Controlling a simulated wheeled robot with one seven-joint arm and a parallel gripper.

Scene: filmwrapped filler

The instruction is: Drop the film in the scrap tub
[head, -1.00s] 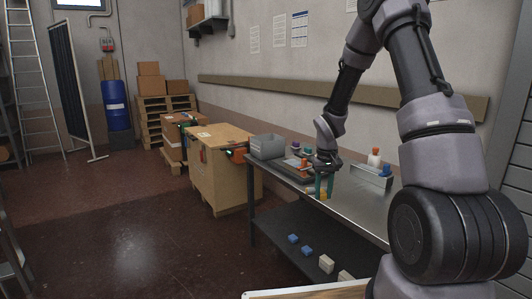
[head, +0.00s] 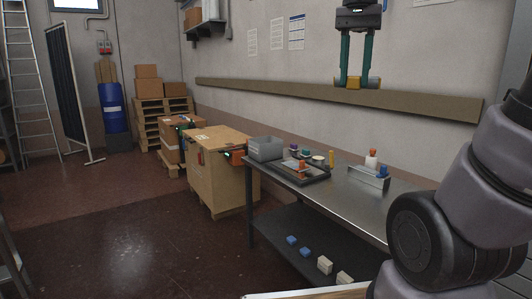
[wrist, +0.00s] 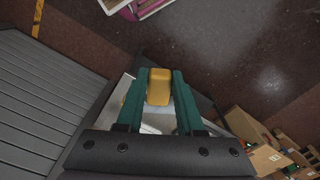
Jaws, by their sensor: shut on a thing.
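My gripper (head: 357,78) is raised high in front of the wall, above and apart from the bench. Its teal fingers are shut on a small yellow block-like piece (head: 352,84), which also shows between the fingers in the wrist view (wrist: 159,87). I cannot tell whether clear film is on this piece. A grey open-topped tub (head: 266,147), perhaps the scrap tub, stands at the left end of the metal bench. Its inside is mostly hidden. No separate film can be made out.
The metal bench (head: 345,190) holds a dark tray (head: 318,178) with small coloured items, an upright yellow piece (head: 331,158), and a grey caddy (head: 368,178) with a white orange-capped bottle (head: 371,161). A wooden crate (head: 222,180) stands left of the bench. Floor at left is open.

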